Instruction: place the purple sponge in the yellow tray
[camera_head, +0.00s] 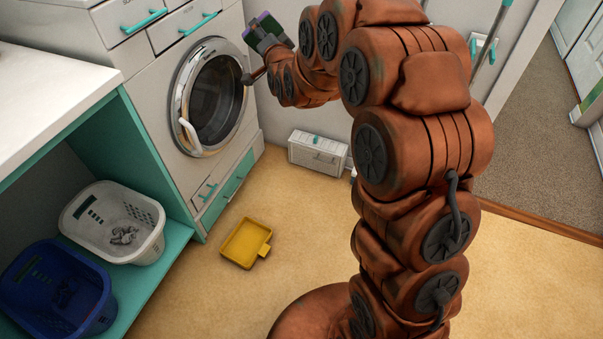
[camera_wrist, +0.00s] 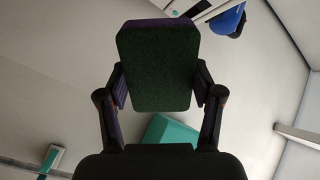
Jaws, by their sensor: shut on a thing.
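The purple sponge (camera_wrist: 160,65) is between the two fingers of my gripper (camera_wrist: 158,90) in the wrist view. Its dark green face is toward the camera, with a purple edge at the top. In the head view my gripper (camera_head: 268,40) is raised near the washing machine's upper right, and the sponge (camera_head: 262,26) shows small in it. The fingers are shut on the sponge's sides. The yellow tray (camera_head: 245,243) lies on the floor in front of the washing machine, with a small tab on its right side. It looks empty. The gripper is well above and away from it.
A washing machine (camera_head: 170,143) with a round door stands behind the tray. A white basket (camera_head: 112,221) and a blue basket (camera_head: 57,288) sit on a teal shelf at left. A small white box (camera_head: 318,153) stands by the wall. The floor around the tray is clear.

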